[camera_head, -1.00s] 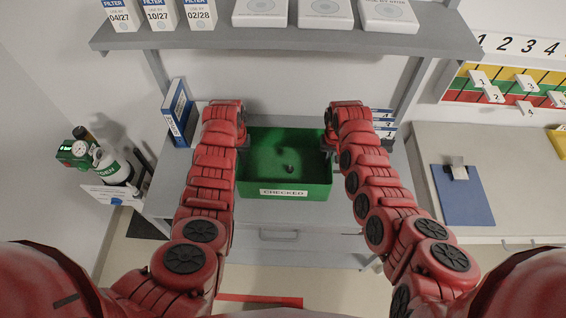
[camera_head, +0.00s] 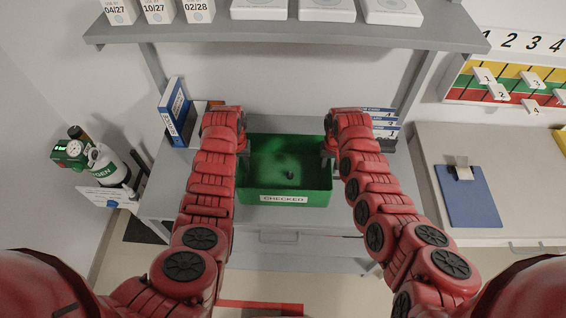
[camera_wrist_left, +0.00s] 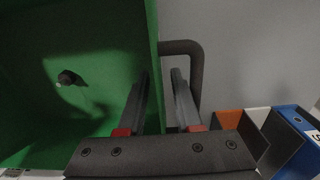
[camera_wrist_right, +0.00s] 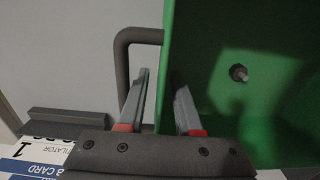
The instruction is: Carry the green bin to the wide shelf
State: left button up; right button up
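In the left wrist view the left fingers (camera_wrist_left: 160,85) are apart, one on each side of the bin's wall, by a dark handle (camera_wrist_left: 198,65). In the right wrist view the right fingers (camera_wrist_right: 162,85) are also apart across the wall, by the other handle (camera_wrist_right: 122,65). Nothing visible is marked as the wide shelf.
A grey shelf (camera_head: 290,35) above the bench holds filter boxes and white cases. A gas cylinder (camera_head: 105,165) is at far left. A counter with a blue clipboard (camera_head: 468,195) is at right.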

pick_arm(q)
notch_tip(320, 180, up, 7)
jog(key=shift+r, duration=0.4)
pick_arm(e)
jog(key=shift+r, duration=0.15)
notch_tip(320, 180, up, 12)
jog(key=shift+f, duration=0.15)
dwell(0.6)
